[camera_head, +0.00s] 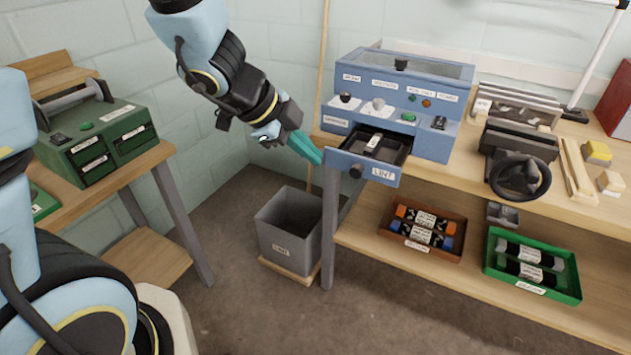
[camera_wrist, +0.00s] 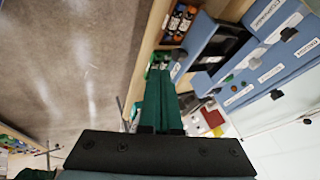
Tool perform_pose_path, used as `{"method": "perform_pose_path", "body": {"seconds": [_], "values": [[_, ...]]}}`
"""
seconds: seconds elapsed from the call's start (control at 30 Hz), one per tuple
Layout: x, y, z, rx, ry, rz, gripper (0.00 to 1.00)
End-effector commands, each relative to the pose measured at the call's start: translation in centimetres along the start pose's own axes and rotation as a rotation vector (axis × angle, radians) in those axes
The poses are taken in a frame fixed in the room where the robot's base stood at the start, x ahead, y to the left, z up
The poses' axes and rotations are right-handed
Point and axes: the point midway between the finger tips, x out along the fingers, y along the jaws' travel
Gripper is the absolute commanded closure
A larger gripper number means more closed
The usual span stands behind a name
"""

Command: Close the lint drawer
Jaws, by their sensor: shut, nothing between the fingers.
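The lint drawer (camera_head: 362,167) is pulled out of the blue machine (camera_head: 420,85) on the right bench. Its blue front carries a "LINT" label and a dark round knob (camera_head: 355,171). A dark item with a white label lies inside it. My gripper (camera_head: 318,158) is shut and empty, with teal fingers just left of the drawer front. I cannot tell whether the fingertips touch it. In the wrist view the shut fingers (camera_wrist: 158,85) point up the picture, and the open drawer (camera_wrist: 212,55) shows to their right.
A grey bin (camera_head: 290,228) stands on the floor below my gripper. The bench (camera_head: 460,170) bears a dark vise-like wheel (camera_head: 518,175) and wooden blocks. Its lower shelf holds a brown tray (camera_head: 395,247) and a green tray (camera_head: 510,283). A green machine (camera_head: 95,140) stands on the left bench.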

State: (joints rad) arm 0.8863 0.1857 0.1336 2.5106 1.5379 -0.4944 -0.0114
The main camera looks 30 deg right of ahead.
Motion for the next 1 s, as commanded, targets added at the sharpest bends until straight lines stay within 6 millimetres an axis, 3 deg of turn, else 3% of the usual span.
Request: {"method": "perform_pose_path", "body": {"seconds": [0.1,0.27,0.67,0.8,1.0], "values": [[0.6,0.7,-1.0,0.046,0.029,0.029,1.00],[2.4,0.9,-1.0,0.048,0.030,0.032,1.00],[10.4,1.1,-1.1,0.046,0.028,0.031,1.00],[11.1,-0.9,-1.4,0.047,0.027,0.027,1.00],[12.0,-2.4,-1.5,0.046,0.027,0.028,1.00]]}}
